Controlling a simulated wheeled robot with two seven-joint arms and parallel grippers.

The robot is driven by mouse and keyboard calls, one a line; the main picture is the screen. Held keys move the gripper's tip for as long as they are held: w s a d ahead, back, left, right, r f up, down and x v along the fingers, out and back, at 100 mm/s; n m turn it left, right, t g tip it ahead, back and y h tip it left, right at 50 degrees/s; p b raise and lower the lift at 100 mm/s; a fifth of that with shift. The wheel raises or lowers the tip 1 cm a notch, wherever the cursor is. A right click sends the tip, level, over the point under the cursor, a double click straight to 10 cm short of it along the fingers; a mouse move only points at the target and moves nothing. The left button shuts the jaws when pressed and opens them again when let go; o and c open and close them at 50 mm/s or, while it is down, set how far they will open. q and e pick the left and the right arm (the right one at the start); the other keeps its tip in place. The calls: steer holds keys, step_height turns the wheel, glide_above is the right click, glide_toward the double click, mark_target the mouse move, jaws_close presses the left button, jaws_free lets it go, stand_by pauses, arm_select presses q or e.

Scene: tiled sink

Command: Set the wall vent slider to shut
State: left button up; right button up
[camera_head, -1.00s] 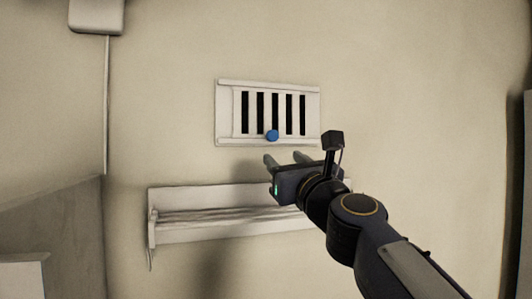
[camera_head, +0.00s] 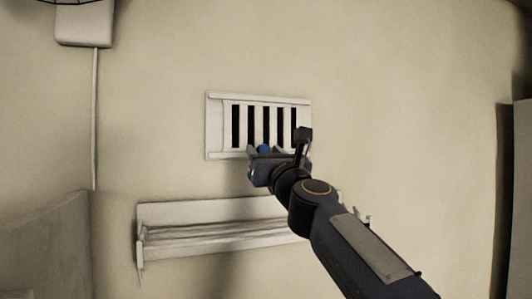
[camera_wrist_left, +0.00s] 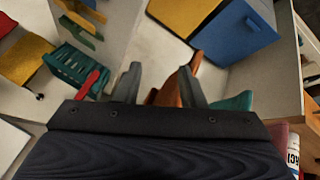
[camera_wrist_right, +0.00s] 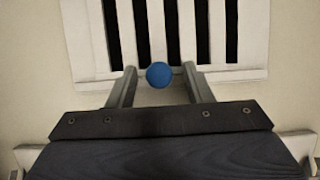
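The wall vent (camera_head: 215,128) is a white framed grille with dark open slots between pale slats. A blue round knob (camera_head: 264,149) sits at its lower edge. My right gripper (camera_head: 265,150) is at the knob, partly hiding it in the head view. In the right wrist view the knob (camera_wrist_right: 159,75) lies between the tips of the right gripper's (camera_wrist_right: 158,78) open fingers, with a small gap on each side. My left gripper (camera_wrist_left: 158,80) shows in the left wrist view only, with its fingers apart.
A white wall shelf (camera_head: 180,213) is below the vent. A white box (camera_head: 84,30) with a cable hangs at the upper left. The left wrist view shows a blue box (camera_wrist_left: 236,38), a green basket (camera_wrist_left: 80,72) and an orange object (camera_wrist_left: 180,85) by the left fingers.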

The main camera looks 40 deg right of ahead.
jaws_close()
steer(key=shift+s+d, duration=0.2)
steer(key=shift+d, duration=0.3)
steer(key=shift+s+d, duration=0.15)
steer(key=shift+d, duration=0.35)
steer(key=shift+c, duration=1.4)
jaws_free()
steer(key=o, duration=0.3)
steer(key=shift+d, duration=0.15)
